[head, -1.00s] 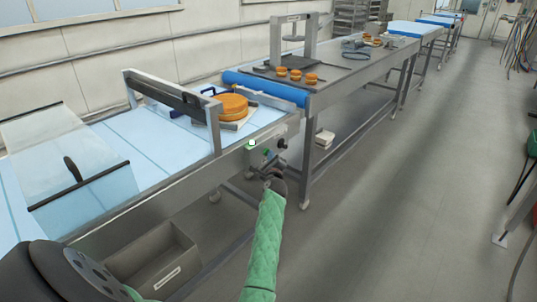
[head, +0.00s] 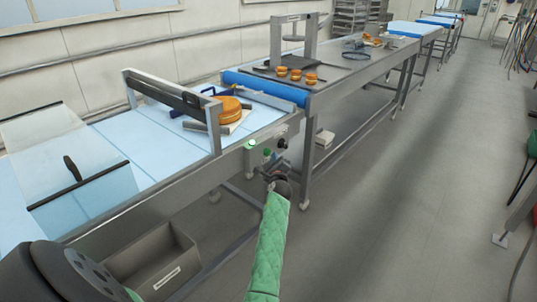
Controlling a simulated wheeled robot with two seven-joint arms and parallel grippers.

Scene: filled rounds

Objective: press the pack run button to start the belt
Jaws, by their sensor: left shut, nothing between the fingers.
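A control box (head: 257,160) sits on the side rail of the near belt. It carries a bright green lit lamp (head: 250,144), a green button (head: 267,153) and a dark knob (head: 282,144). I cannot read any label there, so I cannot tell which is the pack run button. My left gripper (head: 269,168), on the green-sleeved arm, is shut and empty just below and in front of the green button. A small gap seems to show between them. The light blue belt (head: 120,135) carries an orange round cake (head: 230,112) on a white board. My right gripper is out of view.
A grey frame (head: 213,130) spans the belt beside the cake. A grey bin (head: 150,262) sits below the belt. A steel table (head: 345,70) with small orange rounds (head: 295,75) stands beyond the blue roller (head: 265,88).

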